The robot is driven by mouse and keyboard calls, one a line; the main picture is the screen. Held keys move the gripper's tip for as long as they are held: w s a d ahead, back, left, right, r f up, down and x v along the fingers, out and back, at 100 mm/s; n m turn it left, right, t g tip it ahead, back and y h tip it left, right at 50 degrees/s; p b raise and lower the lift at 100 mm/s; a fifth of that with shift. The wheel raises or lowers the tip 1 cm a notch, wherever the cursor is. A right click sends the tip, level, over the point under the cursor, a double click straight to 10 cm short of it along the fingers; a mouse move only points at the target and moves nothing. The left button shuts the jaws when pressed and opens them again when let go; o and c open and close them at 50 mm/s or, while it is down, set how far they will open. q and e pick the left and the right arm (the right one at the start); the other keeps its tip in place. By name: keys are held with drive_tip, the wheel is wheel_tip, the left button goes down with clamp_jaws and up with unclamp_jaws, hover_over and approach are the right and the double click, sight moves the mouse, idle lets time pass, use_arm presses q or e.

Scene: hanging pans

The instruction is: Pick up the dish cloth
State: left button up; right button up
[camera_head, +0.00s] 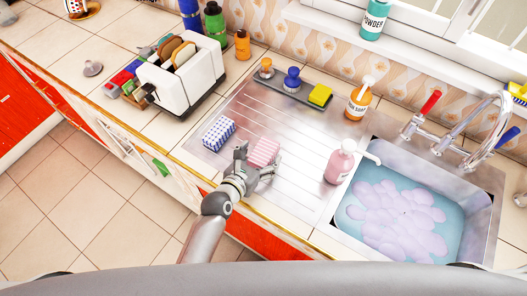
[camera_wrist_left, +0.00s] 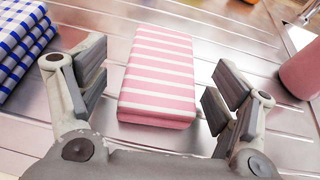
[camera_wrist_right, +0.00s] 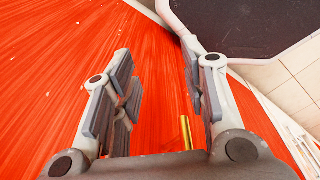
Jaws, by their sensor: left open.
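A pink-and-white striped folded cloth (camera_head: 264,152) lies on the metal draining board (camera_head: 290,130). My left gripper (camera_head: 257,163) is open just in front of it. In the left wrist view the striped cloth (camera_wrist_left: 158,75) sits between the spread fingers, with a gap on each side. A blue-and-white checked folded cloth (camera_head: 218,133) lies to its left, outside the left finger. My right gripper (camera_wrist_right: 160,90) shows only in its own wrist view, open and empty, in front of a red cabinet surface (camera_wrist_right: 50,80).
A pink soap bottle (camera_head: 340,163) stands to the right, beside the sink (camera_head: 478,215) of foamy water. A white toaster (camera_head: 182,78) stands at the back left. A brass-coloured handle (camera_wrist_right: 186,133) is near my right gripper. The board's middle is clear.

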use_arm(q)
drive_tip(key=shift+w+d+f, duration=0.1)
drive_tip(key=shift+w+d, duration=0.1)
drive_tip(key=shift+w, duration=0.05)
drive_tip(key=c, duration=1)
